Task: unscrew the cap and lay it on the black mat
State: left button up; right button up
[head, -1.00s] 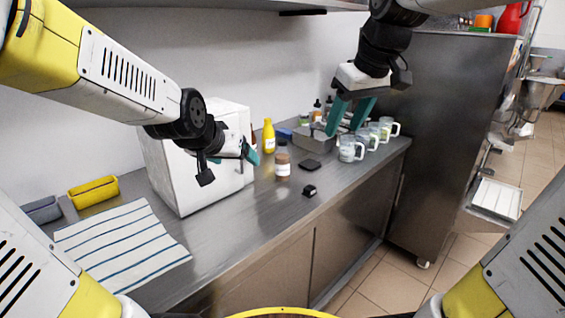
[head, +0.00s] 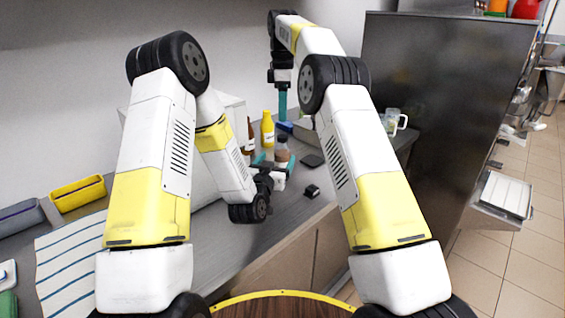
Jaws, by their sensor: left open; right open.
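A brown jar (head: 282,153) with a dark cap (head: 281,140) stands upright on the steel counter. My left gripper (head: 275,159) is open, low at the front of the jar, its teal fingers spread. It hides the jar's lower part, and I cannot tell whether the fingers touch it. The black mat (head: 312,160) lies flat just right of the jar, bare where it shows. My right gripper (head: 283,103) is open and empty, fingers pointing down, high above and behind the jar. Its two fingers overlap in this view.
A yellow bottle (head: 268,130) and a brown bottle (head: 250,133) stand behind and left of the jar. A small black object (head: 312,191) lies near the counter's front edge. A glass mug (head: 391,122) stands at right; my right arm hides others.

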aim_at(283, 149)
pick_arm(q)
jog(key=shift+x, duration=3.9)
grip_shut()
